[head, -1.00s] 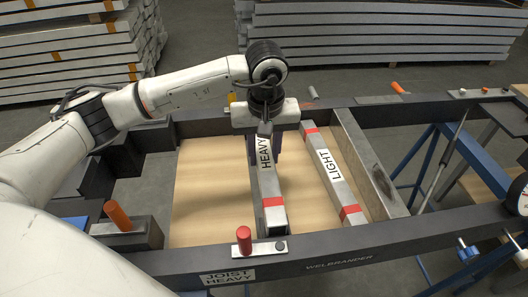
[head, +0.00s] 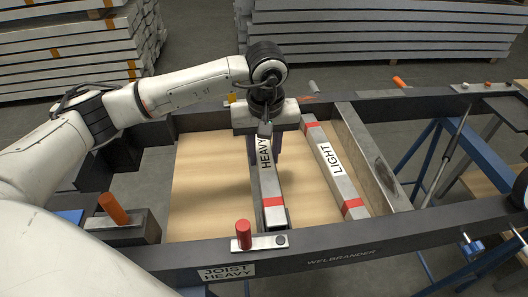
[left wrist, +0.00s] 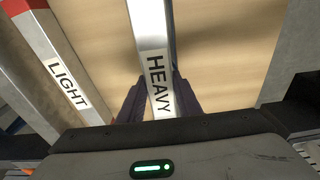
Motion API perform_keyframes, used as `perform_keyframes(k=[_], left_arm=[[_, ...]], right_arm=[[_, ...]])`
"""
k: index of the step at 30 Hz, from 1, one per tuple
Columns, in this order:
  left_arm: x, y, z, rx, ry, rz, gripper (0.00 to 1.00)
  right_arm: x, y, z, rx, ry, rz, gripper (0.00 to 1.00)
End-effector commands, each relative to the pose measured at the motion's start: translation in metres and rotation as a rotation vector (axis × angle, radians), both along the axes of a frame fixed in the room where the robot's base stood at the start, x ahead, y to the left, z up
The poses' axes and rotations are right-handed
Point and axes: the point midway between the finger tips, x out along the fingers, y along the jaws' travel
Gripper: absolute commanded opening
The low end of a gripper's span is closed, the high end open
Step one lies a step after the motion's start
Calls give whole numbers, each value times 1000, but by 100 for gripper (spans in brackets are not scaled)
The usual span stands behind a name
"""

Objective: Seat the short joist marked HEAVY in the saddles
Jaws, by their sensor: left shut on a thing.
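The grey HEAVY joist (head: 270,186) has a red band near its near end and runs front to back inside the dark frame. My left gripper (head: 266,150) is shut on it near its label. The left wrist view shows a dark finger on each side of the joist (left wrist: 148,30). The joist's near end is just behind the front rail, close to a metal plate with a red handle (head: 243,234). Its far end is hidden by my gripper. I cannot tell whether either end touches a saddle. My right gripper is not in view.
The LIGHT joist (head: 330,165) lies to the right, also shown in the left wrist view (left wrist: 50,70). A grey crossbeam (head: 372,160) is beyond it. The front rail (head: 400,229) carries a JOIST HEAVY label (head: 226,271). Bare wood board (head: 210,185) shows to the left.

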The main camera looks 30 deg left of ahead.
Motion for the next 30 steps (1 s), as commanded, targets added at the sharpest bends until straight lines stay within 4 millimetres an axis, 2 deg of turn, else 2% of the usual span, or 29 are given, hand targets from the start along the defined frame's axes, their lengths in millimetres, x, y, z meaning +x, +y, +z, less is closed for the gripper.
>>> perform_keyframes(k=[20, 21, 24, 25, 30], left_arm=[[1, 0, -15, -1, -4, 1, 0], [1, 0, -15, -1, -4, 1, 33], [1, 0, -14, -1, -3, 1, 49], [1, 0, -14, -1, -3, 1, 53], [0, 0, -15, 0, -1, 1, 53]], right_arm=[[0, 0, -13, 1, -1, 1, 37], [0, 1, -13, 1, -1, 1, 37], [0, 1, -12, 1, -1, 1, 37], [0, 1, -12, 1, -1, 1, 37], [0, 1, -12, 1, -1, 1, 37]])
